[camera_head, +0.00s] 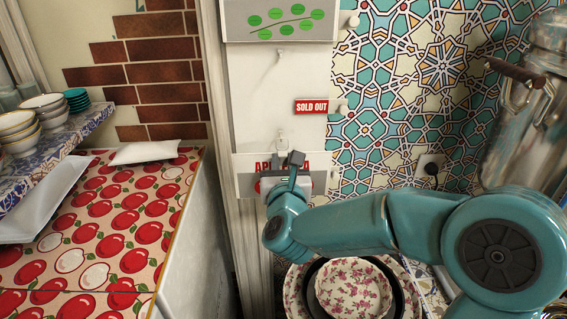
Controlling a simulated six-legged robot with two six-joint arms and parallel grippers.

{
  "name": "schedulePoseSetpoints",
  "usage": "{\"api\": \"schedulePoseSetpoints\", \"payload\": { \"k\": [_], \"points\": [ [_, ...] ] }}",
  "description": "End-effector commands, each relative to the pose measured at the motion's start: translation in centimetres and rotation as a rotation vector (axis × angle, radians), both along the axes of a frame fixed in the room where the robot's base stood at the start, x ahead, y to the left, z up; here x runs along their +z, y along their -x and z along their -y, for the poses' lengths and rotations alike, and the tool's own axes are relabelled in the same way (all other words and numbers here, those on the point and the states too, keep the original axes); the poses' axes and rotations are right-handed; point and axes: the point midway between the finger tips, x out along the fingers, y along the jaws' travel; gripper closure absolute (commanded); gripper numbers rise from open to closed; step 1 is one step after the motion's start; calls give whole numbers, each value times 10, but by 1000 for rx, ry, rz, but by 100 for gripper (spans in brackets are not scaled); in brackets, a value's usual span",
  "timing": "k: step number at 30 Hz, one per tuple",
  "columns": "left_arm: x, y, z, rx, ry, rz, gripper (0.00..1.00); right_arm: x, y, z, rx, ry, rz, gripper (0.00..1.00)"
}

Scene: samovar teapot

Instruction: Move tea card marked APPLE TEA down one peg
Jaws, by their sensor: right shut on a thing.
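The white APPLE TEA card (245,185) is at the lower part of the white wall strip, its red lettering partly covered by my right gripper (284,172). The gripper is shut on the card, and the arm hides the card's lower right part. A small peg (281,138) shows just above the card's top edge; I cannot tell whether the card hangs on it. Another bare peg (281,56) is higher on the strip, below a card with green leaves (288,20). My left gripper is out of view.
A metal samovar (530,120) stands far right. Flowered plates (354,290) lie below my arm. Bowls (42,103) on a shelf and an apple-print counter (125,215) are left.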

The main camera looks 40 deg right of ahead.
Motion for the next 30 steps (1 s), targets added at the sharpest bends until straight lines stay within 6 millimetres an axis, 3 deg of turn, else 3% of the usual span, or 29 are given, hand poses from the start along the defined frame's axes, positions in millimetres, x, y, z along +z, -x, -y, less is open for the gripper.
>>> {"api": "schedulePoseSetpoints", "payload": {
  "k": [17,30],
  "points": [
    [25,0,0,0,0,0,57,-1,-34,22,0,-1,0,100],
    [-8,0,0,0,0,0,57,-14,-44,27,0,-1,2,100]
  ]
}}
